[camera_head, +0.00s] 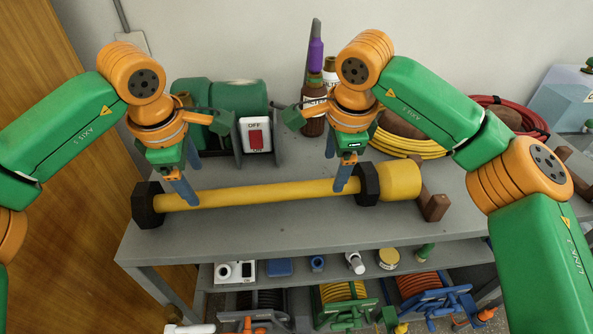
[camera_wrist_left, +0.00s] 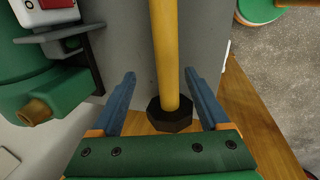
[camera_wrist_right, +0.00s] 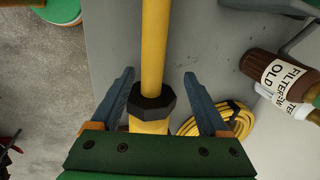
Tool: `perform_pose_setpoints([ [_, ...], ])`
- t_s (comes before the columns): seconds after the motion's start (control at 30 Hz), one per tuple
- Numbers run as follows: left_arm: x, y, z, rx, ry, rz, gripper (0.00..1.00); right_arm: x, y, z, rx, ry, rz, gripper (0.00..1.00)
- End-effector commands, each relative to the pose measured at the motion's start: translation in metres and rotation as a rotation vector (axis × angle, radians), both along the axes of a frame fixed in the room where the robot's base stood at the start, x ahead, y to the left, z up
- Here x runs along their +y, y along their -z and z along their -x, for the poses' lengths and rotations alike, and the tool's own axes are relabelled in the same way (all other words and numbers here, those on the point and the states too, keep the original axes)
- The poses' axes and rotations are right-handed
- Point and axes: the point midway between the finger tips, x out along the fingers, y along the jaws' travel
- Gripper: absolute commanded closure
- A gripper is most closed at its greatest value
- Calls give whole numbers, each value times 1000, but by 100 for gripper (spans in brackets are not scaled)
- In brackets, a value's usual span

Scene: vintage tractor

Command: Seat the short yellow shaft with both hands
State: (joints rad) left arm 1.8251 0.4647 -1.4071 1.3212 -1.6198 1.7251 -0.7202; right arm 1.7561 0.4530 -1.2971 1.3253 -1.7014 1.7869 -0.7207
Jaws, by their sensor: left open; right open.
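The yellow shaft (camera_head: 255,193) lies lengthwise on the grey bench top, with a black hexagonal collar (camera_head: 148,205) at its left end and another (camera_head: 367,184) near its right end. A thicker yellow section (camera_head: 399,181) lies beyond the right collar. My left gripper (camera_head: 186,192) is open at the shaft's left part; its blue fingers stand on either side of the shaft in the left wrist view (camera_wrist_left: 165,95). My right gripper (camera_head: 346,180) is open beside the right collar; its fingers flank the shaft and collar in the right wrist view (camera_wrist_right: 153,105). Neither gripper visibly touches the shaft.
A brown wooden block (camera_head: 432,203) stands at the shaft's right end. Behind are a green machine with a red switch (camera_head: 255,134), bottles (camera_head: 314,108) and a yellow cable coil (camera_head: 405,145). A lower shelf (camera_head: 290,271) holds small parts. The bench's front strip is clear.

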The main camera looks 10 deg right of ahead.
Motion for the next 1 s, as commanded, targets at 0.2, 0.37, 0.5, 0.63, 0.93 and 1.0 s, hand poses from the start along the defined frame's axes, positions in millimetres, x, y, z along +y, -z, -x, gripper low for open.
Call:
perform_pose_setpoints([
  [0.2, 0, 0, 0, 1, 0, 0, 21, 0, 0, 0, 1, 0, 0, 21],
  [0.37, 0, 12, -3, 3, -1, 1, 21, 0, 13, -2, 4, 0, 0, 21],
  [0.5, 0, 36, -8, 5, -1, 1, 21, 0, 36, -8, 6, 0, -1, 21],
  [0.63, 0, 54, -13, 4, -1, 1, 21, 0, 54, -13, 5, 0, -2, 21],
  [0.93, -1, 69, -18, 1, 1, 3, 21, 0, 70, -17, 3, 0, -2, 21],
  [1.0, -1, 69, -18, 1, 1, 3, 21, 0, 70, -17, 3, 0, -2, 21],
])
